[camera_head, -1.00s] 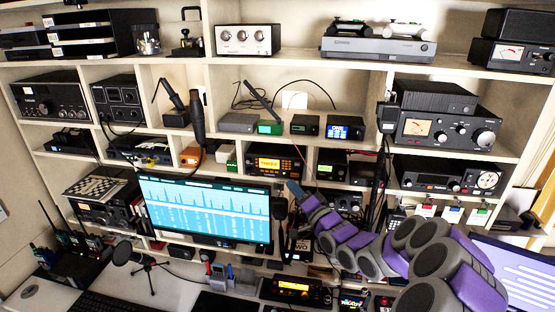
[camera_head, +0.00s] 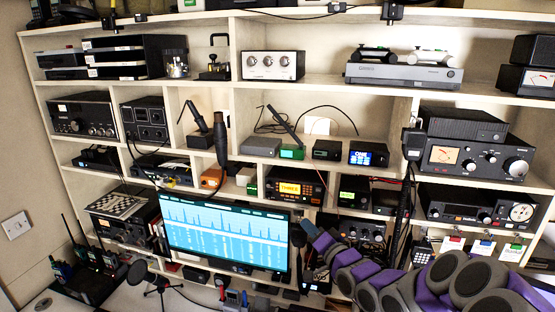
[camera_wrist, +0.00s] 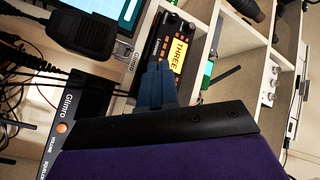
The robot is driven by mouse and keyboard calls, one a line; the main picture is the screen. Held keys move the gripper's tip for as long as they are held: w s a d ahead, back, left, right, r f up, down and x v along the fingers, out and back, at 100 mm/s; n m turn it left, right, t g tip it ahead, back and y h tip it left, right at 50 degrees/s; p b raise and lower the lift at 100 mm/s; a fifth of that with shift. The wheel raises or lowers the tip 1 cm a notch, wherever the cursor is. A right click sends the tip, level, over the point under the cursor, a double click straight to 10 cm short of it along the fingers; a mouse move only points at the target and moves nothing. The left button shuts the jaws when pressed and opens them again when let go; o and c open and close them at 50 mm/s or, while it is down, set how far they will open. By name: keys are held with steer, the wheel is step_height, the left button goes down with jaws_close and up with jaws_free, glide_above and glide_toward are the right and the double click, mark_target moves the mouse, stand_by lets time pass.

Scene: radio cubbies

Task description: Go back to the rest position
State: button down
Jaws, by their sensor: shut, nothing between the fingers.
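My arm (camera_head: 400,283), grey and purple segments, reaches in from the lower right in the head view. My gripper (camera_head: 310,227) is at its far end, just right of the wide monitor, in front of the shelves. In the wrist view the dark blue fingers of my gripper (camera_wrist: 154,78) are together with nothing between them. They appear over the lower end of a radio with an orange display reading "THREE" (camera_wrist: 177,53). I cannot tell the gap between fingers and radio.
The monitor (camera_head: 222,234) stands left of my gripper. A desk microphone (camera_head: 150,276) is at the lower left. Shelves full of radios fill the background. A hand microphone (camera_wrist: 82,32) and a "Glimro" unit (camera_wrist: 75,112) are close in the wrist view.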

steer(key=s+d+f+n+g+h+b, duration=0.15)
steer(key=s+f+g+h, duration=0.3)
steer(key=s, duration=0.45)
steer(key=s+f+n+g+h+b, duration=0.1)
steer(key=s+f+n+g+h, duration=0.25)
steer(key=s+g, duration=0.45)
steer(key=s+f+g+b, duration=0.1)
steer(key=s+g, duration=0.5)
steer(key=s, duration=2.6)
steer(key=shift+s+a+f+b, duration=0.15)
steer(key=shift+a+f+b, duration=0.05)
steer(key=shift+b, duration=0.6)
